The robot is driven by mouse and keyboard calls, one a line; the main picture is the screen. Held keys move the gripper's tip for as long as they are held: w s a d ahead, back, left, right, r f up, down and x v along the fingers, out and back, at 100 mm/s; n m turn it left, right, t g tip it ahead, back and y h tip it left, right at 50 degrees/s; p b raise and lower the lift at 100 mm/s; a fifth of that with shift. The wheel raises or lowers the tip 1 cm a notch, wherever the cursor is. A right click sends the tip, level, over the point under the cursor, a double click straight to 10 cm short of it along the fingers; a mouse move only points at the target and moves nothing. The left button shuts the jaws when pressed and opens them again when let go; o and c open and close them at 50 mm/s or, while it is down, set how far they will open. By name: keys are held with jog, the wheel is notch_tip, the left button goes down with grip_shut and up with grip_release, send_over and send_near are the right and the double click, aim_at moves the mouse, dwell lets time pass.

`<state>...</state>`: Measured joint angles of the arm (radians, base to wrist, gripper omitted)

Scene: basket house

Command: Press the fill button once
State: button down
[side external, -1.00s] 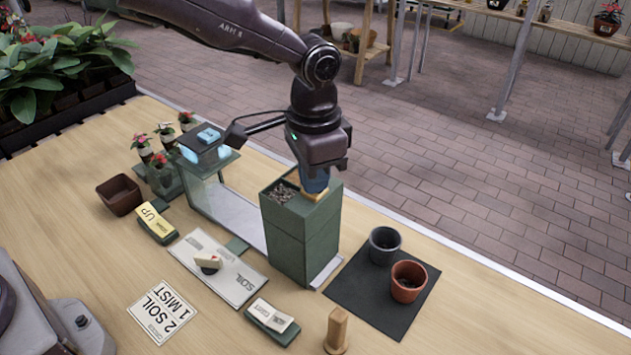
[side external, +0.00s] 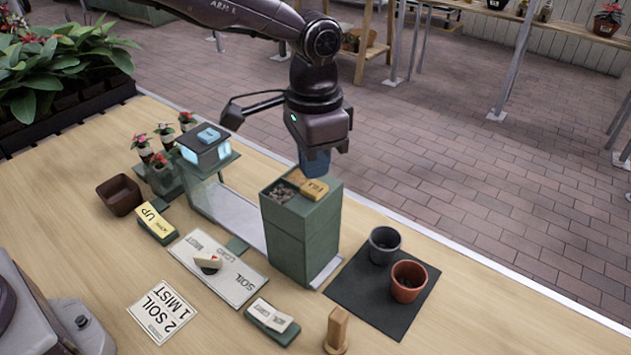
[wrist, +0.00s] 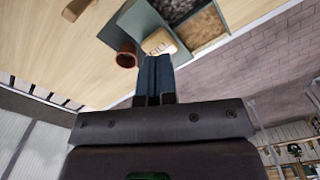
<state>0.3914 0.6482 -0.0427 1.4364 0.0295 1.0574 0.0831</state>
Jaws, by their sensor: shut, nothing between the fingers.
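The fill button (side external: 315,189) is a tan block with dark lettering on top of the tall green box (side external: 300,240). It also shows in the wrist view (wrist: 158,40), just beyond my fingertips. My gripper (side external: 314,172) has blue fingers that are shut and empty. They point down a little above the button, with a small gap in the side view. In the wrist view the fingertips (wrist: 156,60) overlap the button's near edge, so contact cannot be judged there. An open bin of dark, coarse material (side external: 280,191) sits beside the button.
A black pot (side external: 384,246) and a terracotta pot (side external: 408,281) stand on a dark mat (side external: 365,300). A white board (side external: 215,272) holds a small marker (side external: 208,263). A wooden peg (side external: 337,330) stands in front.

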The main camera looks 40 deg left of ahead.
jog(key=shift+r, duration=0.1)
dwell(0.4)
notch_tip(320, 180, up, 6)
jog(key=shift+f, duration=0.1)
dwell(0.4)
jog(key=s+a+r+n+t, duration=0.2)
jog(key=s+a+r+n, duration=0.1)
jog(key=s+a, duration=0.6)
jog(key=s+a+r+n+t, duration=0.3)
jog(key=s+a, duration=0.7)
jog(key=s, duration=0.5)
jog(key=shift+a+r+t, duration=0.25)
jog(key=shift+r+t, duration=0.05)
jog(key=shift+r, duration=0.35)
